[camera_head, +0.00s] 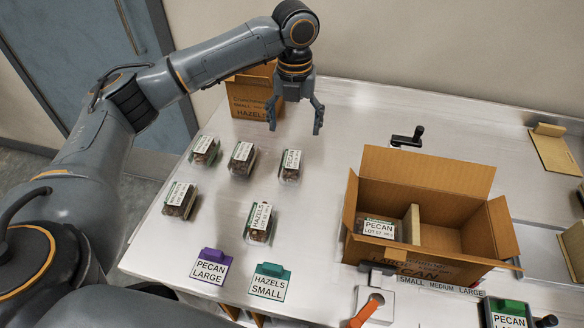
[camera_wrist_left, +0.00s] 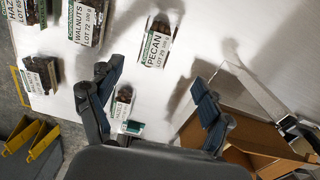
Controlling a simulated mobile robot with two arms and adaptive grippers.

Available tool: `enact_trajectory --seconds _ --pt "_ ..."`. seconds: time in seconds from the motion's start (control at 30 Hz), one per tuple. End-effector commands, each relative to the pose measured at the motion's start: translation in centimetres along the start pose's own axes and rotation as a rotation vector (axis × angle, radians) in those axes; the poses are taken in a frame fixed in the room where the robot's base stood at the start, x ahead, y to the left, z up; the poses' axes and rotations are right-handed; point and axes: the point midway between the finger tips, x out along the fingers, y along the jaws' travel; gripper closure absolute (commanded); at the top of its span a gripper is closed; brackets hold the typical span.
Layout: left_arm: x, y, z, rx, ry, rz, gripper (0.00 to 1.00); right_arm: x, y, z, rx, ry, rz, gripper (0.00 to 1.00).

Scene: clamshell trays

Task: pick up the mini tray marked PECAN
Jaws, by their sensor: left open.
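A small clear mini tray with dark contents and a white PECAN label (camera_head: 290,165) lies on the table in the head view, right of two similar trays. A tray marked PECAN (camera_wrist_left: 157,45) also shows in the left wrist view, beyond my fingertips. My left gripper (camera_head: 295,128) is open and empty, raised above the table with its fingers pointing down near that tray. It also shows in the left wrist view (camera_wrist_left: 155,76), fingers spread wide. Another tray marked PECAN (camera_head: 378,230) sits in the left compartment of the open carton (camera_head: 452,268). My right gripper is not in view.
Other trays stand close by: one at the far left (camera_head: 204,150), one beside it (camera_head: 242,157), one nearer (camera_head: 180,198) and a HAZELS one (camera_head: 259,222). A HAZELS carton (camera_head: 252,100) stands behind my gripper. Purple (camera_head: 210,268) and green (camera_head: 269,282) signs stand in front.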

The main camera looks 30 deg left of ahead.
Motion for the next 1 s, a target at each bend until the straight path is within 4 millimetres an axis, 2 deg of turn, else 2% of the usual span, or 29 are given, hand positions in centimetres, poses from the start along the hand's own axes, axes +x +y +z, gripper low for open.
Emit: enact_trajectory --seconds 0.1,0.3,0.57,0.8,1.0 --pt "2.5 0.1 -0.1 0.0 0.004 0.003 0.21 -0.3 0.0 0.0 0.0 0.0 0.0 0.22" --pt "5.9 0.1 -0.1 0.0 0.002 0.002 0.21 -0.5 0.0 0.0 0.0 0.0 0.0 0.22" --pt "7.8 0.3 -0.3 0.0 0.003 0.003 0.21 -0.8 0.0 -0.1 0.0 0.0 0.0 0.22" --pt "11.3 0.5 -0.7 0.001 0.003 0.002 0.21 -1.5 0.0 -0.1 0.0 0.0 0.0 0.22" --pt "12.3 0.6 -0.7 0.001 0.0 0.002 0.21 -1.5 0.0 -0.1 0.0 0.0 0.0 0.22"
